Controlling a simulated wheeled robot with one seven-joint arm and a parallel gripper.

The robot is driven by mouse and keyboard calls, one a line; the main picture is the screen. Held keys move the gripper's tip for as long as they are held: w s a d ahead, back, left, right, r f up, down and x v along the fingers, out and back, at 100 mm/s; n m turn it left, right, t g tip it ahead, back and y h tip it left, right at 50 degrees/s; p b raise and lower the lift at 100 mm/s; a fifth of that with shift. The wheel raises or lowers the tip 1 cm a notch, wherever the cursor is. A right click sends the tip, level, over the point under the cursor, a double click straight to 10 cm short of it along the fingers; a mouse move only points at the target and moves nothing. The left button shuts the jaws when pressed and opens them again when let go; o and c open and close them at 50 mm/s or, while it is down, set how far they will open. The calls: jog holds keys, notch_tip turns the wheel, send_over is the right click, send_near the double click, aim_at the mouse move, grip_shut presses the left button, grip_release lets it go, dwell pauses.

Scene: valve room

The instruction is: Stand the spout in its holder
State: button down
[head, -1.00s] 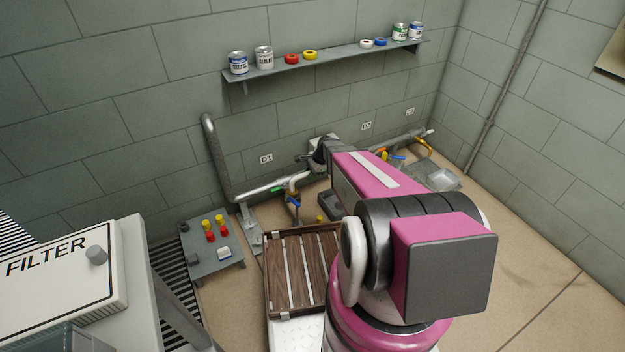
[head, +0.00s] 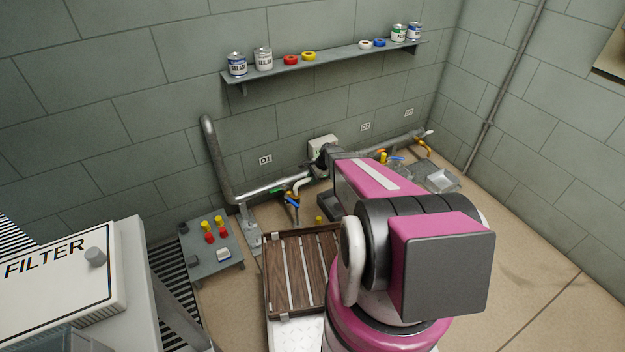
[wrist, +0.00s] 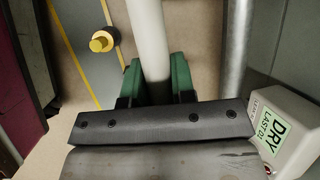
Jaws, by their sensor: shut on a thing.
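In the wrist view a smooth white tube, which I take as the spout (wrist: 148,35), runs up between the green finger pads of my gripper (wrist: 157,80). My gripper is shut on it. The spout's far end is out of that view. My fingers are not clear there. A yellow-topped peg (wrist: 102,42) stands on the floor area left of the spout; I cannot tell whether it is the holder.
A grey wall pipe (wrist: 236,45) runs close on the right in the wrist view, with a white box marked DRY (wrist: 283,130) beside it. A slatted wooden tray (head: 293,270) and a low grey stand (head: 212,262) with red and yellow pieces are in front.

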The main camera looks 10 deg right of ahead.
jog(key=shift+f, duration=0.25)
jog(key=c, duration=1.4)
grip_release()
jog(key=shift+f, duration=0.1)
jog(key=o, duration=0.4)
jog(key=shift+o, duration=0.2)
